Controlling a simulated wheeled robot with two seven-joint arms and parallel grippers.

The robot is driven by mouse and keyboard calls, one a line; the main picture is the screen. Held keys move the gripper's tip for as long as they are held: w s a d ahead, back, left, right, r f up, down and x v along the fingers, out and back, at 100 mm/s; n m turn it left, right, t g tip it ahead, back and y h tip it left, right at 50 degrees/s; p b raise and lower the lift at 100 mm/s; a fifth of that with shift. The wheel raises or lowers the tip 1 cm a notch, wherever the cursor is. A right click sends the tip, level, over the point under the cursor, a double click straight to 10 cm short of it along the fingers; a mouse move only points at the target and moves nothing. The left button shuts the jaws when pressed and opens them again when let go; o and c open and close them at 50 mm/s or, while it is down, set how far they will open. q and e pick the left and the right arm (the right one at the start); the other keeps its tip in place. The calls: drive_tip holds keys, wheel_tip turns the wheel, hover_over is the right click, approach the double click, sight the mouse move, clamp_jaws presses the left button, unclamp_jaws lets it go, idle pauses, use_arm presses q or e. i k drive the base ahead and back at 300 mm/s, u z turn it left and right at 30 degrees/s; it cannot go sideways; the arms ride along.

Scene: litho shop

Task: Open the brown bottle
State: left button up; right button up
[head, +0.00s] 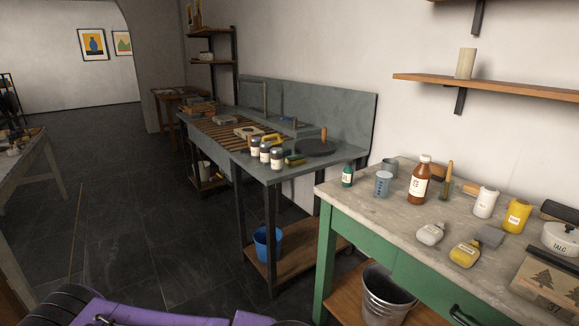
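The brown bottle (419,190) stands upright on the pale top of the green table (408,217) at the right of the head view. It has a white cap on its neck and a pale label on its front. Part of my own purple and black body shows at the bottom left edge, well apart from the bottle. Neither of my grippers can be made out in this view.
Around the bottle stand a grey cup (390,168), a blue-grey beaker (383,184), a small green bottle (347,176), a white bottle (485,202) and a yellow bottle (516,215). A wall shelf (500,85) is above. Dark floor (150,240) is clear at left.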

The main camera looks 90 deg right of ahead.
sight(419, 183)
drive_tip(key=z, duration=1.25)
drive_tip(key=i, duration=1.7)
drive_tip(key=z, duration=3.45)
